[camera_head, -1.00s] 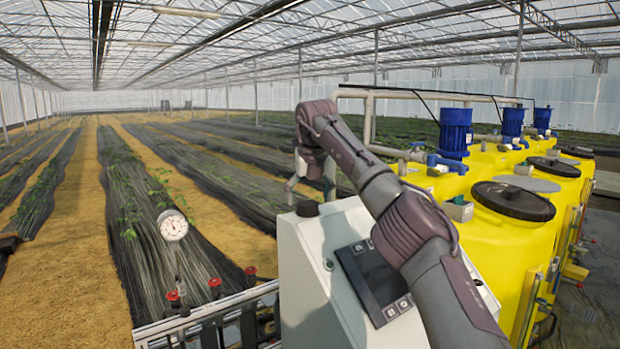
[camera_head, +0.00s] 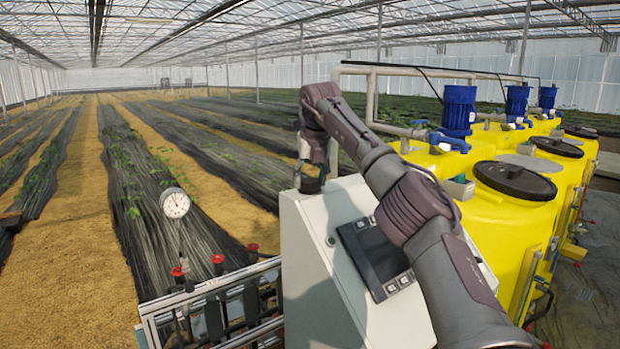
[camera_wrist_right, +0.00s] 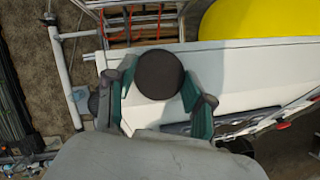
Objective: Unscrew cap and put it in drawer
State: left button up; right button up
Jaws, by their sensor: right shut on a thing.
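The round dark cap (camera_wrist_right: 159,75) shows in the right wrist view over the white top of the control cabinet (camera_wrist_right: 230,75). My right gripper (camera_wrist_right: 160,88) is shut on it, with a teal-padded finger on either side. In the head view my right gripper (camera_head: 312,184) points down at the back left corner of the cabinet (camera_head: 320,270); its fingers largely hide the cap there. I cannot tell whether the cap is still seated. No drawer can be made out. My left gripper is in neither view.
Yellow tanks (camera_head: 520,215) with dark lids and blue motors (camera_head: 459,110) stand to the right. A pipe frame with red valves (camera_head: 218,259) and a pressure gauge (camera_head: 175,203) is at the left. A grey pipe (camera_head: 371,95) runs behind my right arm.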

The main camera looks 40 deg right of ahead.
aim_at(307, 179)
jog(key=shift+d+n+y, duration=0.1)
jog(key=shift+n+y, duration=0.4)
jog(key=shift+n, duration=0.7)
jog(key=shift+r, duration=0.1)
jog(key=shift+r, duration=1.65)
